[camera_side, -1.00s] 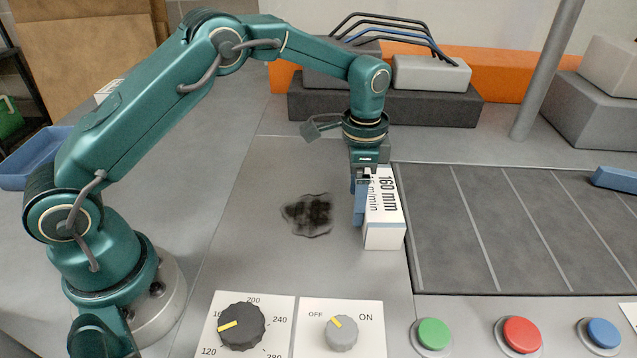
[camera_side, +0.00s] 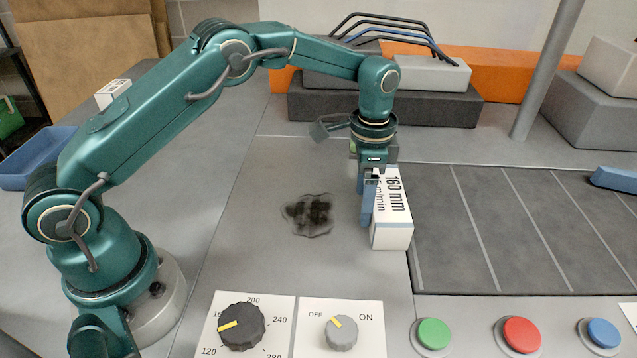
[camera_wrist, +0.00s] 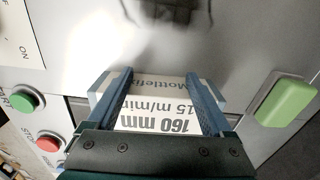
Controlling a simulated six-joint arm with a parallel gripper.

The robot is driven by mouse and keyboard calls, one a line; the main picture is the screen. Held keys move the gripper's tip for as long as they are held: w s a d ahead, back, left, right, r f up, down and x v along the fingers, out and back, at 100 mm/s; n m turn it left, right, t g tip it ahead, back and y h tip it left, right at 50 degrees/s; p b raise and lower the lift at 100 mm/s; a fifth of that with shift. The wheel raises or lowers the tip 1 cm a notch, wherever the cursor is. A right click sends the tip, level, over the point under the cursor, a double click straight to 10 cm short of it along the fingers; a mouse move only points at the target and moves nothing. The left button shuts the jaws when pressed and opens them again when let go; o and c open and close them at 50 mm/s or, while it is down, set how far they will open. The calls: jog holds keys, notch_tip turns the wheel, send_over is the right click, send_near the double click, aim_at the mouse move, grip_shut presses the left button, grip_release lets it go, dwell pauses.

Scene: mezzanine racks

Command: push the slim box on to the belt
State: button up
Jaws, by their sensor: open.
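The slim box (camera_side: 393,225) is white with "160 mm" and "m/min" printed on top. It lies on the grey bench along the left edge of the dark belt (camera_side: 530,235), right up against that edge or very close to it. My gripper (camera_side: 368,222) points down at the box's left side, its blue fingers seeming to touch that side. In the wrist view the fingers are apart, and the box's printed face (camera_wrist: 160,97) shows between and beyond them. The box is not clamped.
A dark stain (camera_side: 310,214) marks the bench left of the box. A blue block (camera_side: 615,180) sits at the belt's far right. In front are a dial (camera_side: 241,327), an ON/OFF knob (camera_side: 341,333) and green (camera_side: 433,334), red (camera_side: 522,335) and blue (camera_side: 604,333) buttons.

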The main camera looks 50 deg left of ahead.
aim_at(385, 192)
jog(key=shift+w+d, duration=0.4)
jog(key=shift+w, duration=0.05)
dwell(0.5)
jog(key=shift+w+d, duration=0.4)
jog(key=shift+w, duration=0.1)
jog(key=shift+w+d, duration=0.35)
jog(key=shift+d, duration=0.05)
dwell(0.3)
jog(key=shift+s+a, duration=0.2)
jog(key=shift+s, duration=0.05)
dwell(1.8)
jog(key=shift+r, duration=0.1)
